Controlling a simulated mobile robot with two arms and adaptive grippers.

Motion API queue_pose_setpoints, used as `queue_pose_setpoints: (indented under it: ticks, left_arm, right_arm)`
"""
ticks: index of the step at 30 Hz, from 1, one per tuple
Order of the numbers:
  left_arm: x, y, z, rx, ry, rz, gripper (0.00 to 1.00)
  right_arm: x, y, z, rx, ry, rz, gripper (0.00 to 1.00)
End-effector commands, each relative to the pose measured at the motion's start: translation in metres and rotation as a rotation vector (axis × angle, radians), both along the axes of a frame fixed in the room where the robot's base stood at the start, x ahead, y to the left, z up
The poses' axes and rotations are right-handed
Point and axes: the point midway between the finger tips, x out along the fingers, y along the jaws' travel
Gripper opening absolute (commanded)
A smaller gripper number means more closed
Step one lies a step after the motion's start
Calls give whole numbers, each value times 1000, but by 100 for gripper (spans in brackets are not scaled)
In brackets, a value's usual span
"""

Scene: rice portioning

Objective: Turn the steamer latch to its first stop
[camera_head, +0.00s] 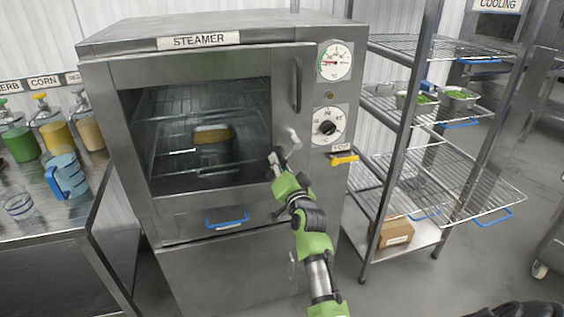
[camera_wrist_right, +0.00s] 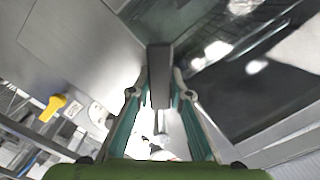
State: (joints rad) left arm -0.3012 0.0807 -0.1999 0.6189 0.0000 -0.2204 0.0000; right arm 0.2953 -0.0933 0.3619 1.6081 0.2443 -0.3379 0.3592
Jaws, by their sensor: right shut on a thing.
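The steamer (camera_head: 215,265) stands in the middle of the head view, its windowed door (camera_head: 175,68) apparently closed. The latch (camera_head: 293,138) is a small pale metal lever at the door's right edge, below the vertical door handle (camera_head: 297,83). My right gripper (camera_head: 279,160) is at the latch, its arm reaching up from below. In the right wrist view the fingers (camera_wrist_right: 159,95) are shut on the latch's grey bar (camera_wrist_right: 159,62), one on each side. The fingers partly hide the latch in the head view. My left gripper is not in view.
A temperature gauge (camera_head: 335,61), a dial (camera_head: 327,128) and a yellow lever (camera_head: 344,159) are right of the latch. A wire rack (camera_head: 424,47) stands to the right. Bottles and a blue jug (camera_head: 67,176) stand on the left counter. A container (camera_head: 212,134) shows behind the glass.

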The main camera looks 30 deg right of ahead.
Motion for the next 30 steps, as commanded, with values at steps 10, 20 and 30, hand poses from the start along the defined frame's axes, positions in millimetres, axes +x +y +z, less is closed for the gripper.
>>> queue_pose_setpoints:
  ticks: [10,20,30]
  left_arm:
    - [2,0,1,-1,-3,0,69]
    - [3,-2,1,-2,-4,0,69]
    - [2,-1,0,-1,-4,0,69]
  right_arm:
    - [6,2,26,-2,-47,4,26]
    - [6,1,23,-4,-40,2,35]
    - [5,1,17,-3,-30,1,35]
